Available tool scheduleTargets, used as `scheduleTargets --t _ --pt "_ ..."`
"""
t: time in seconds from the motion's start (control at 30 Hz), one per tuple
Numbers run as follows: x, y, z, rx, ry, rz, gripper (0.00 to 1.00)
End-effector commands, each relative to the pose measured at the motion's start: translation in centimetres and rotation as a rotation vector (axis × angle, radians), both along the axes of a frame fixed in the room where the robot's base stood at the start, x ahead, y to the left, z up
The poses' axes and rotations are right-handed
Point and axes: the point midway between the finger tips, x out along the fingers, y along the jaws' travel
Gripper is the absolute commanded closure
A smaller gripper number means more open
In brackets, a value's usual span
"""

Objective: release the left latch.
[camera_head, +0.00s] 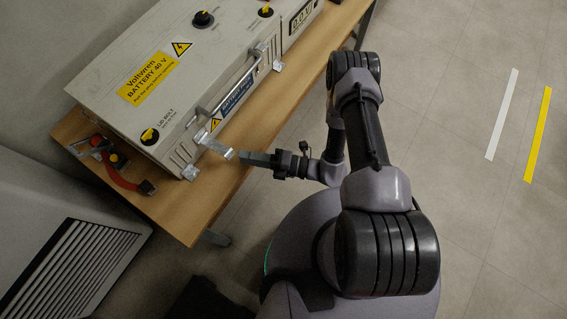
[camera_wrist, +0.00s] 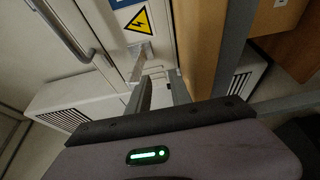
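The left latch (camera_head: 215,147) is a pale metal lever at the near end of the battery box's front face, sticking out toward my gripper. It also shows in the wrist view (camera_wrist: 138,62), below a yellow warning triangle. My gripper (camera_head: 243,157) is just off the lever's outer end in the head view. In the wrist view its two fingers (camera_wrist: 160,78) stand apart with a gap between them. The lever's lower end lies close to the left fingertip; I cannot tell whether they touch. Nothing is visibly held.
The grey battery box (camera_head: 125,60) stands on a wooden bench (camera_head: 205,205). A handle (camera_head: 228,92) runs along its front, with a second latch (camera_head: 277,62) farther up. Open floor (camera_head: 450,100) is at right.

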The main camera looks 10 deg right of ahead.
Motion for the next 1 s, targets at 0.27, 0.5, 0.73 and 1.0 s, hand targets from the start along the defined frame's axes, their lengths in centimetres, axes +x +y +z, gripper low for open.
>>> scheduleTargets --t 0.27,0.5,0.73,1.0 --pt "-0.4 -1.9 -1.9 0.002 0.002 0.002 0.74" --pt "-0.8 -3.6 -3.5 0.002 0.003 0.003 0.74" --pt "-1.0 -5.2 -5.0 0.002 0.003 0.004 0.74" --pt "-1.3 -7.1 -6.9 0.002 0.002 0.004 0.74"
